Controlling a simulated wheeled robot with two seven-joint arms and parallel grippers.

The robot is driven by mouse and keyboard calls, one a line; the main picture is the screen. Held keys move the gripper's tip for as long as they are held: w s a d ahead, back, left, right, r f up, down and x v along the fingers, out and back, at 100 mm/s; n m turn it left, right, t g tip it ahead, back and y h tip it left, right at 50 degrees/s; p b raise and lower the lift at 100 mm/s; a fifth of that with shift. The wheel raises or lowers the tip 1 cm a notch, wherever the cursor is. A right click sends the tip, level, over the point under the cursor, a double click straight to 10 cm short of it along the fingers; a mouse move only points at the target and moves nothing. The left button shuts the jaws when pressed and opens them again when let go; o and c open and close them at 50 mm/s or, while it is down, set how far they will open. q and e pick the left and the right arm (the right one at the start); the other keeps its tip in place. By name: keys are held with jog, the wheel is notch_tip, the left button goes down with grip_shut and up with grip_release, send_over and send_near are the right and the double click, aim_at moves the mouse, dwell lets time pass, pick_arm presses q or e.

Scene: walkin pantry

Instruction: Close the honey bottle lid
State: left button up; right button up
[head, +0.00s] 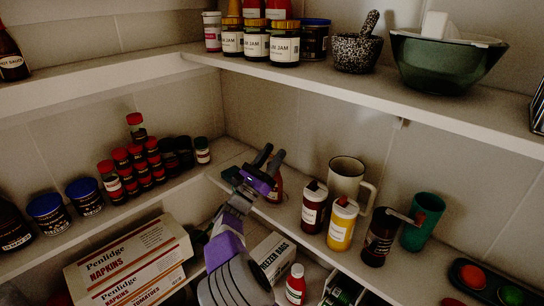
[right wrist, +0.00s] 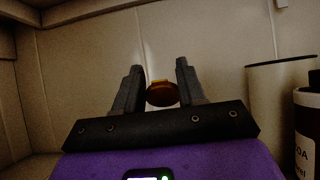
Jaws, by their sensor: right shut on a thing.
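My right gripper (head: 270,156) reaches in from the bottom over the middle shelf, near the back corner. In the right wrist view its two fingers (right wrist: 161,88) stand on either side of a small rounded amber-red piece (right wrist: 161,95) with a yellowish-orange upper edge. It looks like the upper part of the honey bottle, and the fingers are shut on it. In the head view a reddish bottle with a pale label (head: 275,190) shows just below and right of the fingers, mostly hidden by my gripper. I cannot tell how far the lid is open. My left gripper is not in view.
Right of my gripper stand a dark red bottle (head: 313,209), a yellow bottle (head: 341,227), a cream mug (head: 346,180), a dark jar (head: 379,240) and a green cup (head: 423,222). Spice jars (head: 131,165) are on the left shelf. The upper shelf (head: 330,87) hangs above.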

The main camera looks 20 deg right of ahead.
jog(key=shift+f, duration=0.2)
jog(key=o, duration=1)
jog(key=shift+r, duration=0.1)
jog(key=v, duration=0.7)
jog(key=shift+a+b, duration=0.2)
jog(key=shift+b, duration=0.1)
